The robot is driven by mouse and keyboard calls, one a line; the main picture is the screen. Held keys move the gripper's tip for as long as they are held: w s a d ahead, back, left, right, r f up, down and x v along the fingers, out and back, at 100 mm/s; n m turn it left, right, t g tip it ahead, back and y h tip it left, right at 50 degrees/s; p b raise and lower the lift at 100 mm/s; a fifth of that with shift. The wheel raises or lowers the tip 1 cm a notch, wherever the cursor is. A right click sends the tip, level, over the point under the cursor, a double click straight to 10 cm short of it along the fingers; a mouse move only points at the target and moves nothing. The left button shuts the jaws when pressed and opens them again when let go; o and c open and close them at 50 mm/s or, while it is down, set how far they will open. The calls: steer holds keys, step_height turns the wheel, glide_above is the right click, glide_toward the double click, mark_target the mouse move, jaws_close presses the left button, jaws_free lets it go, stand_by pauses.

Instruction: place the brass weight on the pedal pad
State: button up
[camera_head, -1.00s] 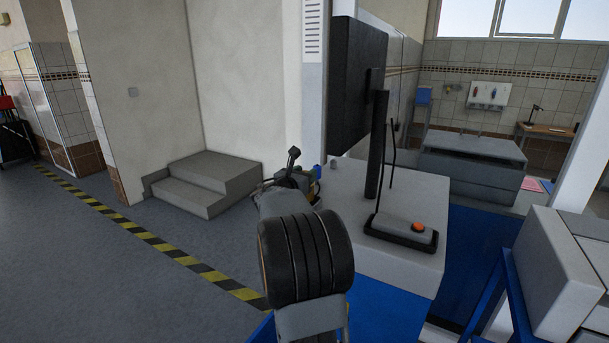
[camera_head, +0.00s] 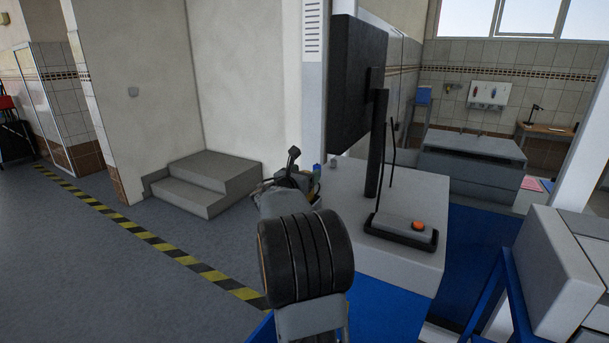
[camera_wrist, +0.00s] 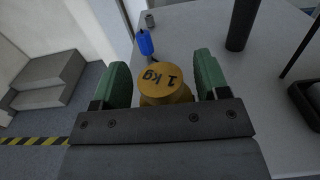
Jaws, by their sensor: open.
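The brass weight (camera_wrist: 165,84), marked 1 kg, stands on the light grey worktop and shows in the wrist view between the two green fingers of my gripper (camera_wrist: 163,82). The fingers are open, one on each side of it, and its lower part is hidden behind the gripper body. In the head view my gripper (camera_head: 288,178) is at the worktop's left edge, and the weight is largely hidden there. No part is clearly recognisable as the pedal pad. A grey block with an orange button (camera_head: 417,225) sits on a black base on the worktop.
A black post (camera_head: 377,145) and a thin rod rise from the worktop (camera_head: 345,185). A dark monitor (camera_head: 355,85) is behind. Grey steps (camera_head: 205,180) stand at left.

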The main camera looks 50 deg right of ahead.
steer(key=b+v, duration=0.3)
steer(key=v, duration=0.8)
steer(key=s+a+f+m+y, duration=0.4)
steer(key=a+m, duration=0.3)
steer(key=a, duration=0.2)
steer(key=s+a+f+m+y, duration=0.5)
steer(key=a+f+m+y, duration=0.1)
steer(key=a, duration=0.4)
steer(key=s+a+f+m+y, duration=0.5)
steer(key=a+f+m+y, duration=0.1)
steer(key=a, duration=0.4)
steer(key=shift+m+y, duration=0.7)
steer(key=shift+m, duration=0.2)
steer(key=shift+f, duration=0.15)
